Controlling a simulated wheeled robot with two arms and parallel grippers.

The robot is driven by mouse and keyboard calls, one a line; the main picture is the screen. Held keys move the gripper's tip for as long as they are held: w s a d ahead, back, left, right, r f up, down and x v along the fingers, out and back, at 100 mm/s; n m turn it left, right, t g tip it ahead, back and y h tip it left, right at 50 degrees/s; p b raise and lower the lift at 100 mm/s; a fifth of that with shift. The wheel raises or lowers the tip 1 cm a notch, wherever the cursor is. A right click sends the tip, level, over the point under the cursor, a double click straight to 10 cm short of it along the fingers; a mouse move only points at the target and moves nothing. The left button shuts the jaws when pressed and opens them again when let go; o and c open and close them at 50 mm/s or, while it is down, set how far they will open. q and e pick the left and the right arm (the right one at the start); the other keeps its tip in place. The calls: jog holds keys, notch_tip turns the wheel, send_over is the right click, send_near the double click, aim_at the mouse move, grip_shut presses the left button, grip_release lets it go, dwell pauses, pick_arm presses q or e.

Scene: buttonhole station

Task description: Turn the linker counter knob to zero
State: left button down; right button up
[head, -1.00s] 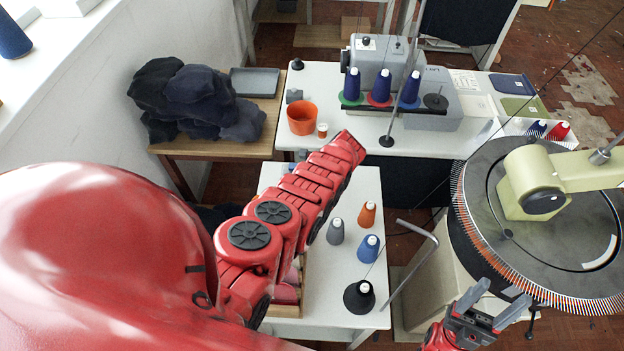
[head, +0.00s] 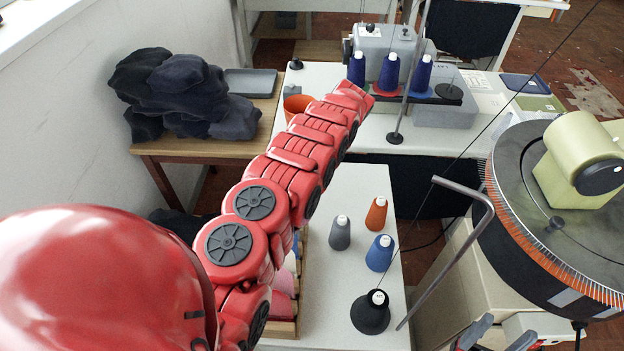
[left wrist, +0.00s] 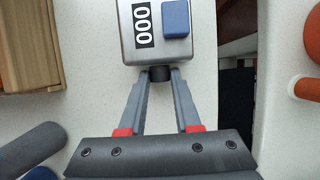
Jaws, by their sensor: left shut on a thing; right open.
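The linker counter (left wrist: 183,48) is a grey box in the left wrist view, with a blue block (left wrist: 175,18) on its face. Its number window (left wrist: 143,24) shows sideways and reads 000. A short dark knob (left wrist: 159,74) sticks out of its near side. My left gripper (left wrist: 160,80) has its fingertips shut on this knob. In the head view my left arm hides the counter and the left gripper. My right gripper (head: 498,338) is open and empty at the bottom edge, below the dial of the round linking machine (head: 510,220), partly cut off.
A white table (head: 335,285) carries grey, orange, blue and black yarn cones. A bent grey rod (head: 460,245) stands between it and the linking machine. A sewing machine (head: 395,45) with blue cones stands behind. Dark cloth (head: 180,90) lies on a wooden table.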

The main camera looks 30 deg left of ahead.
pick_arm(q)
jog(key=shift+w+r, duration=0.1)
jog(key=shift+r, duration=0.05)
jog(key=c, duration=0.6)
grip_release()
jog(key=b+v, duration=0.1)
jog(key=v, duration=0.6)
jog(key=shift+d, duration=0.15)
jog(key=shift+r, duration=0.2)
